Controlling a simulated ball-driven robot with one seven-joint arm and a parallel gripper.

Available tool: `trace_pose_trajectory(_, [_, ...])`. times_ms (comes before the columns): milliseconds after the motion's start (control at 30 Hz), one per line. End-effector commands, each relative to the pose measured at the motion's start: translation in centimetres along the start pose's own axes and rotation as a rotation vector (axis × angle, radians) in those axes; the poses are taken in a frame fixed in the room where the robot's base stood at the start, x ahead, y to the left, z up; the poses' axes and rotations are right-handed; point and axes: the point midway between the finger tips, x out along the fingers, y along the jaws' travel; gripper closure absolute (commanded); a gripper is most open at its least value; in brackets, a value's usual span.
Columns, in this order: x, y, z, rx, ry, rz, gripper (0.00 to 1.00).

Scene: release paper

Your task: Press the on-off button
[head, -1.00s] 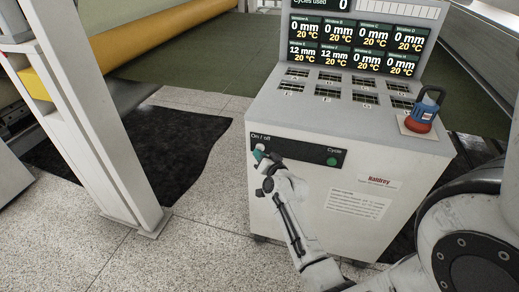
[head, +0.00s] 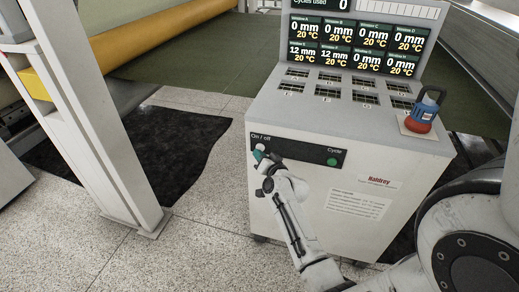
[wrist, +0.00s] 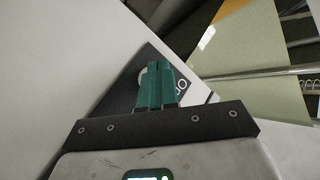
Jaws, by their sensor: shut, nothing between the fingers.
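The on/off button (head: 260,147) is a small pale round knob at the left end of the dark strip on the front of the grey control cabinet, under the "On / off" label. My gripper (head: 258,156), with teal fingers, is right at it in the head view. In the wrist view, my shut, empty fingers (wrist: 160,66) point at the dark strip (wrist: 125,88) and cover most of the button; a pale edge shows beside them. I cannot tell whether they touch or press it.
A green Cycle button (head: 331,162) is at the strip's right end. A red switch with a blue padlock (head: 422,118) stands on the cabinet's right top. Displays (head: 355,45) show millimetres and 20 °C. A white post (head: 100,120) stands left, with open floor between.

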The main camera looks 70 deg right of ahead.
Motion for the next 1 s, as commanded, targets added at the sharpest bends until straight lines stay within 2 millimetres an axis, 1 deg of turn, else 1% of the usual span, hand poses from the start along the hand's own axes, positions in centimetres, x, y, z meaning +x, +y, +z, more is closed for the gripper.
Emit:
trace_pose_trajectory(467, [0.08, 0.07, -0.01, 0.0, 0.0, 0.0, 1.0])
trace_pose_trajectory(700, [0.62, 0.42, -0.4, 0.0, 0.002, -0.001, 1.0])
trace_pose_trajectory(1000, [0.64, 0.41, -0.58, 0.0, 0.001, 0.0, 1.0])
